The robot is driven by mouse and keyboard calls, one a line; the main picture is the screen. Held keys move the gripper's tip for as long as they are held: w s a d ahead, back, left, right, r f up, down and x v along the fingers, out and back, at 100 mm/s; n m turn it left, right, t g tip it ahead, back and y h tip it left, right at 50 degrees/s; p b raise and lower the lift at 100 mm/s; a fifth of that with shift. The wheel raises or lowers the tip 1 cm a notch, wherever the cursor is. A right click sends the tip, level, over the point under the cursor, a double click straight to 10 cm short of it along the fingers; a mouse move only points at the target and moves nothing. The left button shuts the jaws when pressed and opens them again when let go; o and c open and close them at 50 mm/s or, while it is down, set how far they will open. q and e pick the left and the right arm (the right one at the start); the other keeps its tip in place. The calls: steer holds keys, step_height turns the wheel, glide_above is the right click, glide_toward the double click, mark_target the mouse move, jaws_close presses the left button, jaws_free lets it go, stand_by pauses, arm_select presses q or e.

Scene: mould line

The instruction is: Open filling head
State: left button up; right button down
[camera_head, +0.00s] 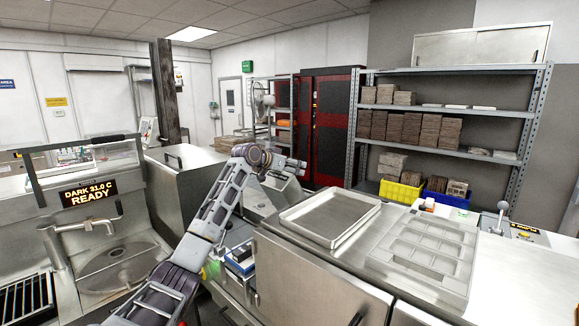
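A steel machine at the left has a display (88,193) reading "DARK 31.0 C READY". A curved metal spout (75,227) stands over a round basin (117,270) below the display. A clear cover (95,155) with a dark bar frame sits on top of this machine. No part is labelled as the filling head, so I cannot tell which it is. My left arm rises from the bottom and bends at mid-picture. Its gripper (294,168) seems to be at the far end, small and dark, apart from the spout; its fingers are unclear. My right gripper is not in view.
A steel counter (305,275) at the right carries an empty tray (330,217) and a mould plate (422,250). A small lever (501,214) stands behind them. A steel cabinet (180,190) and dark post (165,95) stand beyond my arm. Shelves (440,146) line the back.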

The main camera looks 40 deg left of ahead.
arm_select(q)
steer(key=shift+w+d+f, duration=0.15)
steer(key=shift+d+f, duration=0.15)
steer(key=shift+f, duration=0.2)
steer(key=shift+a+v, duration=0.25)
steer(key=shift+v, duration=0.95)
steer(key=shift+d+r+v, duration=0.1)
steer(key=shift+r+v, duration=0.1)
steer(key=shift+v, duration=2.3)
steer(key=shift+d+r+v, duration=0.1)
steer(key=shift+r+v, duration=0.05)
steer(key=shift+v, duration=2.35)
steer(key=shift+w, duration=0.1)
